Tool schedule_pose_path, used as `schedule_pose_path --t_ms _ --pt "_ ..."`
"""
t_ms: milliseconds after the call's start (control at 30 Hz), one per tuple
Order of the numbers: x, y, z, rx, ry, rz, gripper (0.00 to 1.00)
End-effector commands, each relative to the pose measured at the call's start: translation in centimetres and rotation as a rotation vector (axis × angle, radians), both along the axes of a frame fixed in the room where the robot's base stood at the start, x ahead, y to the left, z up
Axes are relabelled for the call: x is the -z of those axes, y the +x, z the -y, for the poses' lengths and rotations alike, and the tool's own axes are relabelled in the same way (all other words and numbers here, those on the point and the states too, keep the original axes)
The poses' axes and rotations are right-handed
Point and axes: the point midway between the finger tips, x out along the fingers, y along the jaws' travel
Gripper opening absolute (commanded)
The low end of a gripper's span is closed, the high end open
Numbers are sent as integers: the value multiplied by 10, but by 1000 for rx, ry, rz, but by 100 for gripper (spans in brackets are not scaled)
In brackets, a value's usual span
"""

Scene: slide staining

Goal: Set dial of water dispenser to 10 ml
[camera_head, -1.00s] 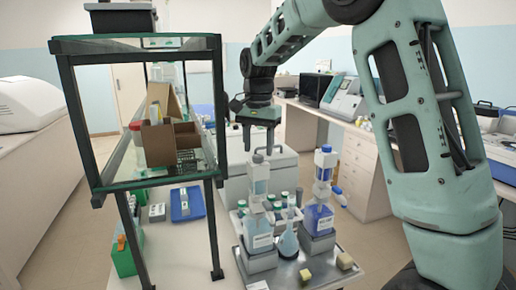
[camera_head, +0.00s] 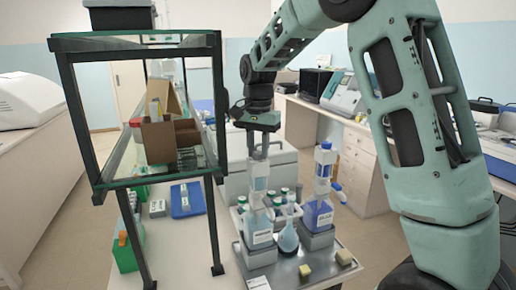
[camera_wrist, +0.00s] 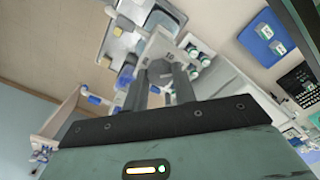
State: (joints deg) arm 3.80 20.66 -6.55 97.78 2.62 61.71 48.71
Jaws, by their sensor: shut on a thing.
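A dispenser bottle with pale liquid and a white label (camera_head: 258,224) stands upright on a grey block on the metal tray (camera_head: 318,275). A second dispenser bottle with blue liquid and a blue cap (camera_head: 320,213) stands to its right. My gripper (camera_head: 258,154) points down over the pale bottle, its fingers closed around the top of that dispenser. In the wrist view my gripper (camera_wrist: 166,74) is shut on a grey dial (camera_wrist: 160,70).
A round flask (camera_head: 288,239) and several green-capped bottles stand between and behind the dispensers. Two small yellowish blocks (camera_head: 344,257) lie on the tray's front. A glass shelf with a dark frame (camera_head: 216,110) stands close on the left. A blue tray (camera_head: 187,200) lies beneath it.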

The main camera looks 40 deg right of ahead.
Motion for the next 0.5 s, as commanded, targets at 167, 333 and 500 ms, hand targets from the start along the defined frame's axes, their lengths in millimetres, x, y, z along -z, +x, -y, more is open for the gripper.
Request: schedule_pose_path --t_ms 167,333,500 --pt "0 0 0 -73 0 0 4" --pt "0 0 0 -195 0 0 4" --pt "0 0 1 -342 -1 1 4"
